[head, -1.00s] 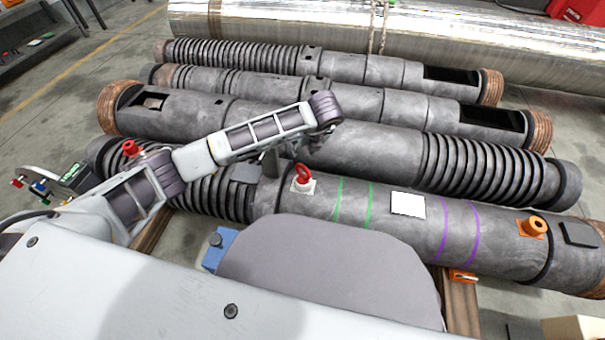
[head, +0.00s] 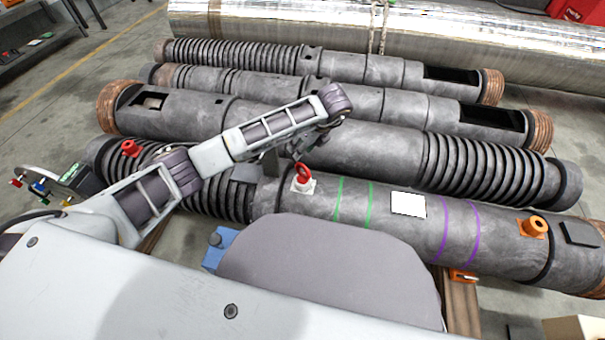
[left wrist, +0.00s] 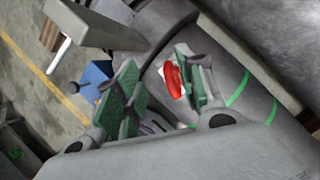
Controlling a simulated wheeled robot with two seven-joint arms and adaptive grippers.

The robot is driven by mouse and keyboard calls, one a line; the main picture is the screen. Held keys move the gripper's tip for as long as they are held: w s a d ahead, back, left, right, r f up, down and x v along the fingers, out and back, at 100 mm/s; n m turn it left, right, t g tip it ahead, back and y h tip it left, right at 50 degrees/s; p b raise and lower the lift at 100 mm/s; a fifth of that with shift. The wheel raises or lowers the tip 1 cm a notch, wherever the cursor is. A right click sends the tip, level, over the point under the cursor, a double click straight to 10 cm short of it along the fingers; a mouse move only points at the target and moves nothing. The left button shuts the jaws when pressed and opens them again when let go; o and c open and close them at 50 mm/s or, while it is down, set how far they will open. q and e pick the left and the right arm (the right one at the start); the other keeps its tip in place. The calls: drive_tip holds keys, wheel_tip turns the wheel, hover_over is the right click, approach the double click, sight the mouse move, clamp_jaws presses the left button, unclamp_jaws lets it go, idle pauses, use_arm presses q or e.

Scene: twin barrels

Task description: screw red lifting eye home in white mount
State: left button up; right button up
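The red lifting eye (head: 302,174) stands on the white mount (head: 303,186) on the near barrel, left of two green bands. Whether it is fully seated cannot be seen. My left gripper (head: 316,143) hangs from its wrist above and slightly right of the eye, partly hidden by the wrist. In the left wrist view its two green-padded fingers (left wrist: 155,65) are spread apart. There the red eye (left wrist: 174,80) shows close beside the right finger, which partly covers it. A bit of the white mount (left wrist: 162,72) shows behind. I cannot tell whether the finger touches the eye. My right gripper is not in view.
The near barrel (head: 322,204) also carries a white patch (head: 408,204), purple bands and an orange eye (head: 534,226). Another red fitting (head: 130,148) is at its left end. A blue box (head: 217,246) sits in front. Other dark barrels lie close behind.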

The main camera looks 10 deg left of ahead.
sight(302, 165)
use_arm(q)
drive_tip(key=shift+f+b, duration=2.55)
drive_tip(key=shift+f, duration=2.4)
clamp_jaws()
drive_tip(key=shift+r, duration=0.1)
